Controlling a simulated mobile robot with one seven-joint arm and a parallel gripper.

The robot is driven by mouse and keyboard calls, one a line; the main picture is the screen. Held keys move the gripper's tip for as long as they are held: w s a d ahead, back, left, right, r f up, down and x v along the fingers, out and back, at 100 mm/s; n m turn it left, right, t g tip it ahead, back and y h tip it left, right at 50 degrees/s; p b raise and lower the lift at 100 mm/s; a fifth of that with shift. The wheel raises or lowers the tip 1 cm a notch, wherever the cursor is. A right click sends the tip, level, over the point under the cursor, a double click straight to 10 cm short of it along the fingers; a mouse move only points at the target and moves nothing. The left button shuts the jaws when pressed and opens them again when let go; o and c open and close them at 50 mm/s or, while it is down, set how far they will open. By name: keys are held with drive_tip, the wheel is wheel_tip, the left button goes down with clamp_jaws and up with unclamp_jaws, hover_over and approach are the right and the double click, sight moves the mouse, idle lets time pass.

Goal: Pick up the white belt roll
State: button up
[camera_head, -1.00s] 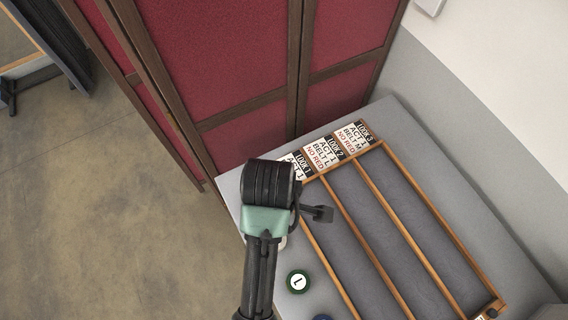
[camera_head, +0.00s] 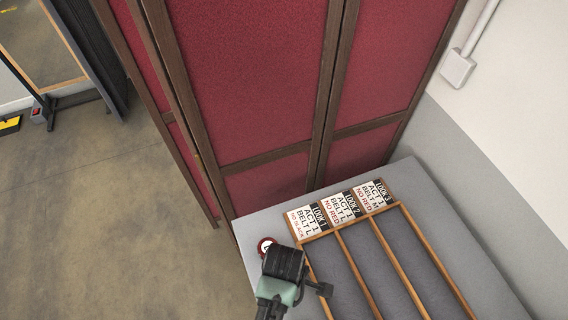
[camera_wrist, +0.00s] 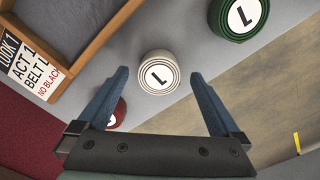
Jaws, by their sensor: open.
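The white belt roll (camera_wrist: 152,83) is a coiled disc with a black letter L on its round top label. It lies on the grey table top in the wrist view, beside the wooden divided tray. My gripper (camera_wrist: 160,74) is open, with one blue-grey finger to each side of the roll in the picture. The fingers do not grip it, and I cannot tell their height above it. In the head view my gripper (camera_head: 322,289) is near the tray's left side, and the white roll cannot be seen there.
A green roll (camera_wrist: 257,22) lies past the white one. A red roll (camera_wrist: 119,113) is partly behind the left finger; it also shows in the head view (camera_head: 266,241). The wooden tray (camera_head: 356,276) has label cards (camera_head: 347,207) at its far end. A red folding screen (camera_head: 250,80) stands behind.

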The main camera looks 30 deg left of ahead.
drive_tip(key=shift+f, duration=0.9)
drive_tip(key=c, duration=1.5)
